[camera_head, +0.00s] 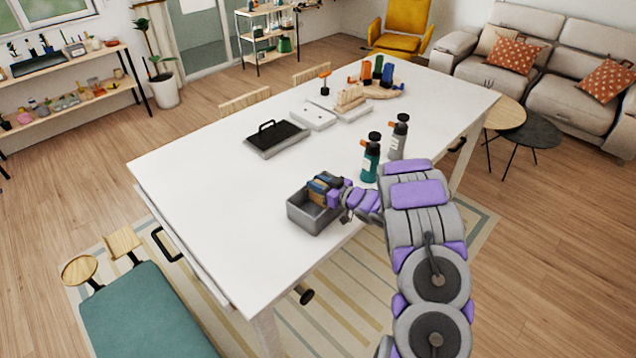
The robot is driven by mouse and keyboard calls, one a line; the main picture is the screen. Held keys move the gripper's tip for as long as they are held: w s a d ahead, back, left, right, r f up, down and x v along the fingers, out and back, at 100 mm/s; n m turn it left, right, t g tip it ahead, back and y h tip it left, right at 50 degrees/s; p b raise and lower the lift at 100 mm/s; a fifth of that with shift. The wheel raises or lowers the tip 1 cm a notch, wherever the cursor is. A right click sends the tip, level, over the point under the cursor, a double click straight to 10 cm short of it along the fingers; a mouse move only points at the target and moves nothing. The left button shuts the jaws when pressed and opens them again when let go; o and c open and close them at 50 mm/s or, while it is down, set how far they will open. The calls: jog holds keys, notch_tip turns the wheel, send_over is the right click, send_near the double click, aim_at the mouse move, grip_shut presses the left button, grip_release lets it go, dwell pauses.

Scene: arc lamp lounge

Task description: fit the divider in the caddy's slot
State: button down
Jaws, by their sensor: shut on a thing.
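The caddy (298,213) is a grey open-topped box near the front edge of the white table. My gripper (336,190) is at the caddy's back right, over its rim, with the arm reaching in from the right. It is shut on the divider, which is mostly hidden by the fingers and the things beside it. Blue and tan upright pieces (319,187) show in the caddy's back part, left of my gripper. I cannot tell which edge is the divider's, or whether it sits in the slot. The slot itself is hidden.
A teal bottle (370,160) and a grey bottle (398,138) stand close behind my gripper. The table's left part is clear.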

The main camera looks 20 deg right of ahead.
jog(key=shift+f, duration=0.8)
jog(key=c, duration=0.8)
grip_release()
jog(key=p+v, duration=0.1)
jog(key=v, duration=1.6)
jog(key=shift+s, duration=0.2)
jog(key=shift+w, duration=0.1)
